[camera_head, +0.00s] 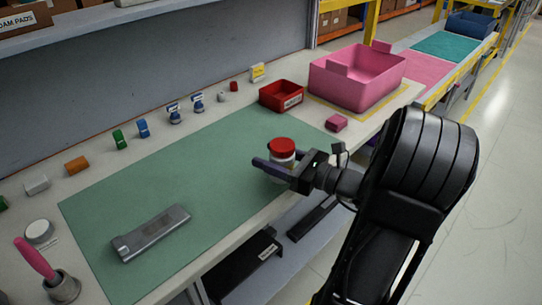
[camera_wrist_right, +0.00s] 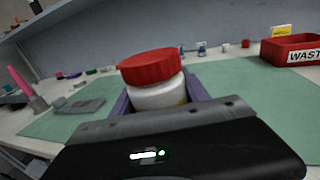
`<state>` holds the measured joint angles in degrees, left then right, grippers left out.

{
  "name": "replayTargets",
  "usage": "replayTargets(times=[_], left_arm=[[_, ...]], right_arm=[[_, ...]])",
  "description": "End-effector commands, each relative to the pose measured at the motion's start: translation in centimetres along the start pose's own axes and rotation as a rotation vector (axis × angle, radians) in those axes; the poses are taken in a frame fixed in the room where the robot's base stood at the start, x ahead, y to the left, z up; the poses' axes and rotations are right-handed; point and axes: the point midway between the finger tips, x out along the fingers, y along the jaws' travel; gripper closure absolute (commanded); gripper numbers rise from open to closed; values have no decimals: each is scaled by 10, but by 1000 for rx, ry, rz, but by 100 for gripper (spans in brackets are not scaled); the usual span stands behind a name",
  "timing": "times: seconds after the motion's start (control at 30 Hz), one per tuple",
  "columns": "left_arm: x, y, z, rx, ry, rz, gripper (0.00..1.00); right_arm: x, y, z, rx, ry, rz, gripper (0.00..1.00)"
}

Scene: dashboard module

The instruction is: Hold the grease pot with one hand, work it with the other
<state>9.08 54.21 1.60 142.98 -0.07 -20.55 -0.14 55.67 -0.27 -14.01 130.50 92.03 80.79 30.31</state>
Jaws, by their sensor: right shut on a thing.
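The grease pot (camera_head: 283,150) is a small white jar with a red screw lid, upright over the front right part of the green mat (camera_head: 190,184). My right gripper (camera_head: 273,170) is shut on it, with a purple finger on each side of the white body below the lid. In the right wrist view the grease pot (camera_wrist_right: 154,80) sits between the fingers, with its lid on and tilted a little in the picture. I cannot tell whether its base touches the mat. My left gripper does not show in either view.
A grey metal part (camera_head: 151,233) lies on the mat's left. A red bin (camera_head: 281,96) and a pink tote (camera_head: 357,76) stand at the back right; a pink block (camera_head: 336,122) is near the front edge. Several small parts line the back. The mat's middle is clear.

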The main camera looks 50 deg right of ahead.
Motion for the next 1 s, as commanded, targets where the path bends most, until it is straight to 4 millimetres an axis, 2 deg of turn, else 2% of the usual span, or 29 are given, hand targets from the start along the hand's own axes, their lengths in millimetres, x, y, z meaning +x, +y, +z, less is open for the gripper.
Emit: replayTargets(times=[0.03,0.3,0.77,1.0], left_arm=[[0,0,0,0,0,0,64],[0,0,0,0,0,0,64],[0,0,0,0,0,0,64],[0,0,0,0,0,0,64]], right_arm=[[0,0,0,0,-1,0,78],[0,0,0,-1,-1,0,100],[0,1,1,0,-1,1,100],[7,14,4,-2,-2,25,100]])
